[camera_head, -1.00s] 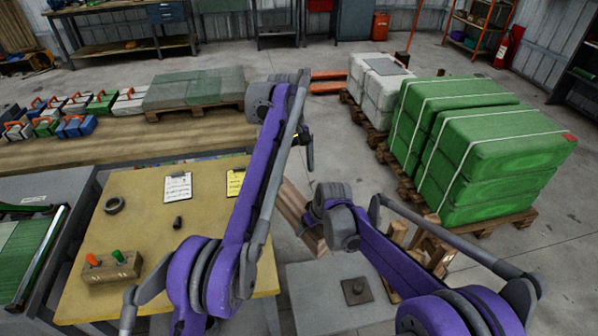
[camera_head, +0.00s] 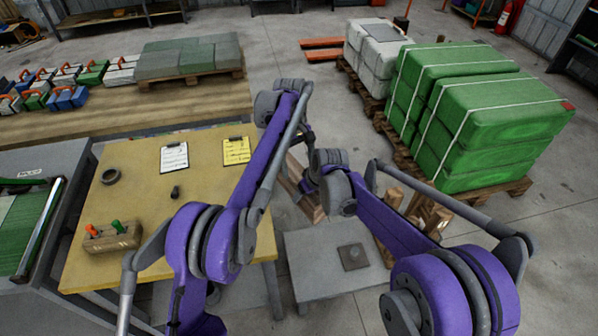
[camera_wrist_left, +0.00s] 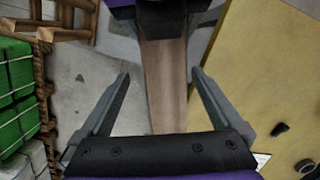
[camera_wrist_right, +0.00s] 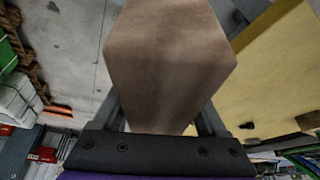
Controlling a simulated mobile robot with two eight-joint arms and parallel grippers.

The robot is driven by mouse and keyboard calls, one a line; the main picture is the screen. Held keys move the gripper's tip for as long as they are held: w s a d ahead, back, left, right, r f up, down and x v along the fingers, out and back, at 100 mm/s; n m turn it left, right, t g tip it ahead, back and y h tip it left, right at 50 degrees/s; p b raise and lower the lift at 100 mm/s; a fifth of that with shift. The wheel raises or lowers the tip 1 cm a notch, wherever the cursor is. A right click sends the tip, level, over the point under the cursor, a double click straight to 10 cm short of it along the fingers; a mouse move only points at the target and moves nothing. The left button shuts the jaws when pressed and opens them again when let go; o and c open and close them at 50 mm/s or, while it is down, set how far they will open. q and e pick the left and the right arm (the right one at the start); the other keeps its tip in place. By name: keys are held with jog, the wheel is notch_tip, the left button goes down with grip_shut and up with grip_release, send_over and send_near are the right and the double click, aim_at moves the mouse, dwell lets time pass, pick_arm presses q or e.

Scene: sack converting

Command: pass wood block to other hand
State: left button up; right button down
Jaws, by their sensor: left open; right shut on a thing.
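The wood block (camera_wrist_right: 165,60) is a long brown square-edged piece. In the right wrist view it fills the upper middle, and my right gripper (camera_wrist_right: 163,112) is shut on it. In the left wrist view the same block (camera_wrist_left: 166,85) runs down the middle, between the spread fingers of my left gripper (camera_wrist_left: 160,73). The left gripper is open, with gaps between its fingers and the block. In the head view both grippers are close together right of the yellow table, and my arms hide most of the block.
A yellow table (camera_head: 140,215) with clipboards and a wooden box with coloured knobs stands at left. A low grey table (camera_head: 320,280) with a dark square plate is below the arms. Green bales (camera_head: 480,130) on a pallet stand at right. Floor between the pallets is clear.

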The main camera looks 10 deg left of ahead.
aim_at(299, 172)
pick_arm(q)
jog(key=shift+s+d+f, duration=0.1)
jog(key=shift+f, duration=0.75)
jog(key=shift+s+d+f, duration=0.1)
jog(key=shift+f, duration=0.75)
